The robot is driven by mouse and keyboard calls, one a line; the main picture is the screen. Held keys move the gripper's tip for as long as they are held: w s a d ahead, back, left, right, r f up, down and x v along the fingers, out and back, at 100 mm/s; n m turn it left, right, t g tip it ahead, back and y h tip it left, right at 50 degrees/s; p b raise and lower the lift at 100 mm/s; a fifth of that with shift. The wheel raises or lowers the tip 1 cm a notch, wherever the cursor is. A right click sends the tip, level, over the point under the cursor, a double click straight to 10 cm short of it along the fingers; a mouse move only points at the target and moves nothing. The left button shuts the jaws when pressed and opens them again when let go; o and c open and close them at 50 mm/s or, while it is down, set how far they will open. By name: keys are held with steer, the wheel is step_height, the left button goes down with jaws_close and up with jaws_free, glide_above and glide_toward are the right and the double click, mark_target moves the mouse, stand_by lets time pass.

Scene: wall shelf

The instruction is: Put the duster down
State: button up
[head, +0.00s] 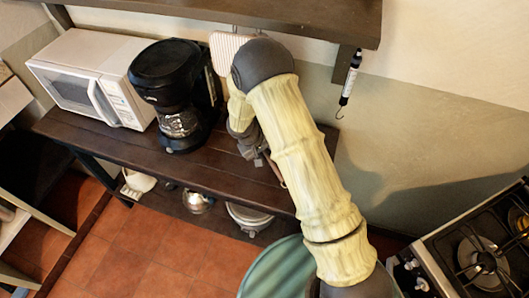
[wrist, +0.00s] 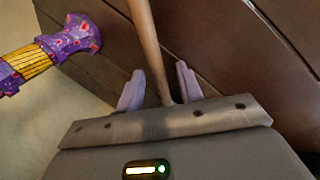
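A thin brown wooden handle (wrist: 149,45), which I take to be the duster's, runs between the two pale fingers of my gripper (wrist: 158,82) in the wrist view. The fingers stand apart, with small gaps showing beside the handle. In the head view my gripper (head: 258,157) is low over the dark wooden table, and a short piece of the handle (head: 278,174) shows beside it. I cannot make out the duster's head. Whether the handle rests on the table is not clear.
The dark table (head: 95,140) bears a white microwave (head: 88,75) and a black coffee maker (head: 172,90). A striped board (head: 223,48) stands behind my arm. A purple object with a yellow part (wrist: 68,40) is left in the wrist view. A stove (head: 475,250) stands right.

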steer(key=shift+d, duration=0.1)
steer(key=shift+r, duration=0.25)
steer(key=b+v, duration=0.1)
steer(key=v, duration=1)
steer(key=shift+a+r, duration=0.25)
steer(key=shift+r, duration=0.05)
steer(key=s+d+r+m+y, duration=0.2)
steer(key=s+d+r, duration=0.2)
steer(key=s+d, duration=0.4)
steer(key=s+d+r+m+y, duration=0.2)
steer(key=s+d+r, duration=0.3)
steer(key=s+d, duration=0.3)
steer(key=shift+d+m, duration=0.5)
steer(key=shift+d, duration=0.2)
steer(key=shift+s, duration=0.1)
steer(key=shift+c, duration=0.5)
